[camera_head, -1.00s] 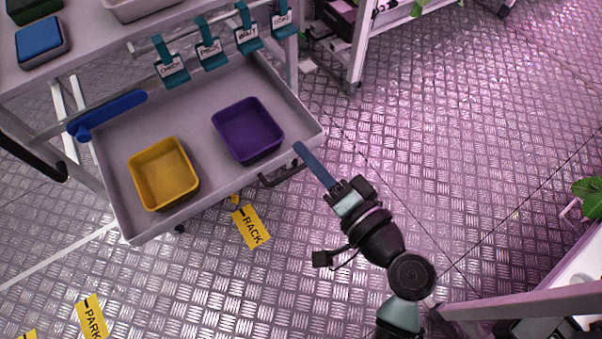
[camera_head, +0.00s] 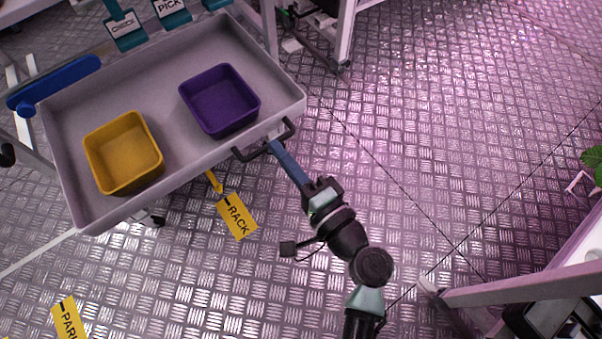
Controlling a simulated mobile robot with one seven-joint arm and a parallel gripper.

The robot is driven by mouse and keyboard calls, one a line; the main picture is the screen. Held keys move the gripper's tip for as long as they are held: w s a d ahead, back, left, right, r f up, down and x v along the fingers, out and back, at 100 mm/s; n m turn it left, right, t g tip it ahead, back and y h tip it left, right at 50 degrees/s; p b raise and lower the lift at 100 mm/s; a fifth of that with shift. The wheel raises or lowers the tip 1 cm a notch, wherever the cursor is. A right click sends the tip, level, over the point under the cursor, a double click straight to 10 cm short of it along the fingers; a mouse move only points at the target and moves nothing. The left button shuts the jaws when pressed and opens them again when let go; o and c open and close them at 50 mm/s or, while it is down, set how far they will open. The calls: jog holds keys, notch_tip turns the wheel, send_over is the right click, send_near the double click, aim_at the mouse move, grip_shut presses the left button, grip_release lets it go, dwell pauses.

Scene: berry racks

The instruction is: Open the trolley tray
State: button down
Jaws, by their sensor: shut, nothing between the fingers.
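The trolley tray (camera_head: 72,140) is a grey shallow drawer, pulled out from the trolley and standing open at the left. It holds a yellow bin (camera_head: 124,187) and a purple bin (camera_head: 232,128). A black handle (camera_head: 264,140) sits on its front side. My gripper (camera_head: 277,147) has its long blue fingers together with nothing seen between them. Its tips are right beside the handle, near the tray's front face; I cannot tell whether they touch it.
Teal tags (camera_head: 125,30) hang along the trolley above the tray. A blue handle-like part (camera_head: 55,84) lies at the tray's left end. A grey frame (camera_head: 530,284) stands at lower right.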

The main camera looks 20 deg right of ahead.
aim_at(259, 126)
jog(key=shift+b+x, duration=0.35)
jog(key=shift+x, duration=1.8)
jog(key=shift+x, duration=1.65)
